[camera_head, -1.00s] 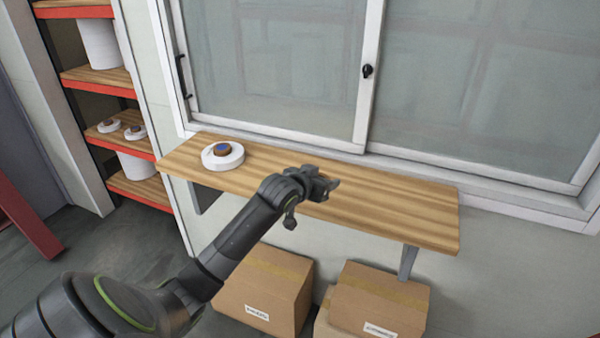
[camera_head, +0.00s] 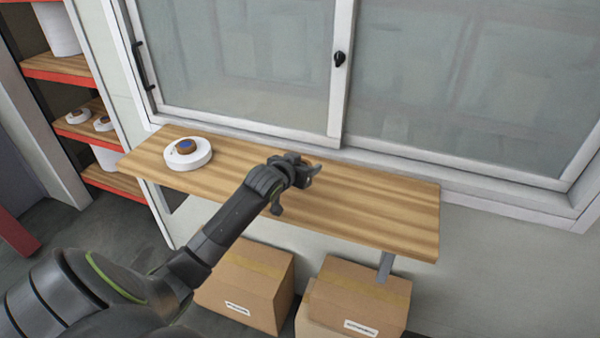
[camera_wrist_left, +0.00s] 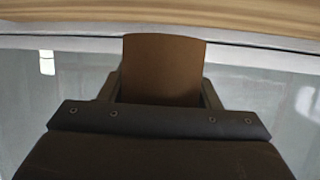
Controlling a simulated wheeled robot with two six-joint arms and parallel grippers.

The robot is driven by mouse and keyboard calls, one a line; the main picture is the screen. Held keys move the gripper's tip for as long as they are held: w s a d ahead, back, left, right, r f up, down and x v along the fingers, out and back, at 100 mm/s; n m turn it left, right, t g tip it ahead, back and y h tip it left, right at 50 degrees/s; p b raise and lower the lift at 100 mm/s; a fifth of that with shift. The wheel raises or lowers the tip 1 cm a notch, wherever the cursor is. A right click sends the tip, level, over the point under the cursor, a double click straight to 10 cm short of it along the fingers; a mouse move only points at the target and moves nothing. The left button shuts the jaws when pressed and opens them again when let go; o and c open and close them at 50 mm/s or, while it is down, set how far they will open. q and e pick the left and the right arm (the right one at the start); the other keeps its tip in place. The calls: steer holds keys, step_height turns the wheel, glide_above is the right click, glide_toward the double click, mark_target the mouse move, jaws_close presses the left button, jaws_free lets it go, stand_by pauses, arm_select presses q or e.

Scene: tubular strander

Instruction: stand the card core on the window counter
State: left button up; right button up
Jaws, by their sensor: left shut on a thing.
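The card core (camera_wrist_left: 162,68) is a brown cylinder that shows in the left wrist view between the fingers of my left gripper (camera_wrist_left: 162,95). In the head view my left gripper (camera_head: 308,172) is over the middle of the wooden window counter (camera_head: 385,215), and the core is mostly hidden there. The gripper is shut on the core. The wrist view shows wood of the counter along its top edge. I cannot tell whether the core touches the counter. My right gripper is not in view.
A white roll with a brown and blue centre (camera_head: 187,153) lies on the counter's left part. The window (camera_head: 240,65) rises behind the counter. Cardboard boxes (camera_head: 248,285) stand below it. Red-edged shelves (camera_head: 60,68) stand at the left. The counter's right part is clear.

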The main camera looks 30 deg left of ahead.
arm_select(q)
steer(key=f, duration=0.3)
steer(key=shift+w+f+p, duration=0.3)
steer(key=shift+f+p, duration=0.05)
steer(key=shift+f, duration=0.3)
steer(key=shift+s, duration=0.1)
steer(key=shift+f, duration=0.1)
steer(key=o, duration=1)
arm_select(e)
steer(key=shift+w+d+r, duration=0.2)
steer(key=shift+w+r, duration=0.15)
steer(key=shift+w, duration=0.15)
